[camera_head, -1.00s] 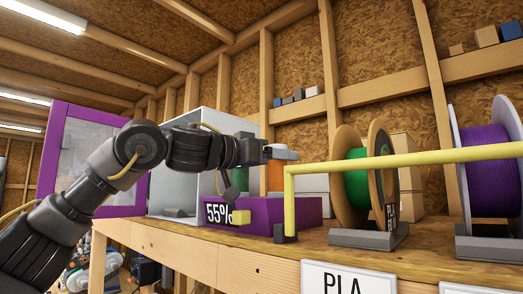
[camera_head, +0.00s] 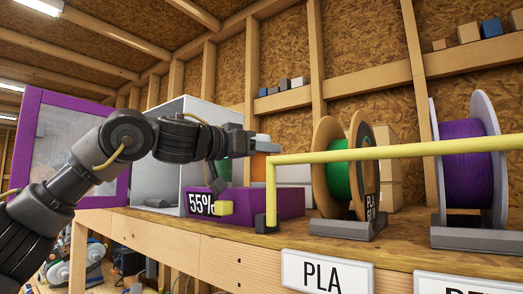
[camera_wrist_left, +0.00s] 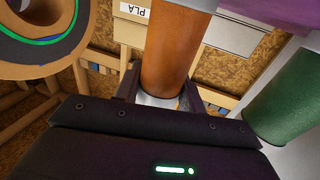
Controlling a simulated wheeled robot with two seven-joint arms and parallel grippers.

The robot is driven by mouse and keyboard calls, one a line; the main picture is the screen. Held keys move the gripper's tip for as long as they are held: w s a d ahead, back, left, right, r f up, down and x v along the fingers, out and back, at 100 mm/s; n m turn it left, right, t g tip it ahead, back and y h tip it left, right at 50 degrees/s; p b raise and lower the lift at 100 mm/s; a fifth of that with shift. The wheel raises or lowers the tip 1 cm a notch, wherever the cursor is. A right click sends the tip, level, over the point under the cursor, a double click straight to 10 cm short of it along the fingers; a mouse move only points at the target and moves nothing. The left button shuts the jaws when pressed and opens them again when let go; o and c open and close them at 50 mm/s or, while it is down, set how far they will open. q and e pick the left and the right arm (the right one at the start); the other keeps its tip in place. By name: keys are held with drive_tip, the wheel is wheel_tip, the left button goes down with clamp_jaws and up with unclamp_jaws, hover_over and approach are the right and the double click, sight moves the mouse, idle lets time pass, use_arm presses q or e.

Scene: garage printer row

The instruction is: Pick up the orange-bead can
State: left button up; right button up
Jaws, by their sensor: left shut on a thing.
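The orange-bead can (camera_head: 258,170) stands behind the purple dryer base, partly hidden by my left gripper and the yellow bar. My left gripper (camera_head: 248,146) is at the can's upper part. In the left wrist view the orange can (camera_wrist_left: 175,50) fills the upper middle, and its pale end sits between the fingers of my left gripper (camera_wrist_left: 160,97), which is shut on it. Whether the can is lifted I cannot tell. My right gripper is not in view.
A green can (camera_wrist_left: 285,95) stands close beside the orange one. A yellow bar (camera_head: 400,153) runs in front. The purple base (camera_head: 280,203) reads 55%. Spools with green (camera_head: 341,180) and purple filament (camera_head: 468,165) stand right. A purple-framed door (camera_head: 28,140) is open at left.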

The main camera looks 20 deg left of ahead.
use_arm(q)
drive_tip(key=shift+r+p, duration=0.8)
drive_tip(key=shift+r, duration=0.25)
drive_tip(key=s+b, duration=0.1)
drive_tip(key=s, duration=0.1)
drive_tip(key=s+a+b, duration=0.1)
drive_tip(key=s, duration=0.1)
drive_tip(key=s+a+b, duration=0.1)
drive_tip(key=s+b, duration=0.1)
drive_tip(key=shift+a+f, duration=0.15)
drive_tip(key=shift+a, duration=0.05)
drive_tip(key=s+a+b, duration=0.2)
drive_tip(key=s+a, duration=0.1)
drive_tip(key=s, duration=0.4)
drive_tip(key=s+a+b, duration=0.2)
drive_tip(key=s+b, duration=0.1)
drive_tip(key=s, duration=0.4)
drive_tip(key=shift+s+a+b, duration=0.25)
drive_tip(key=shift+a+b, duration=0.05)
drive_tip(key=shift+a, duration=0.1)
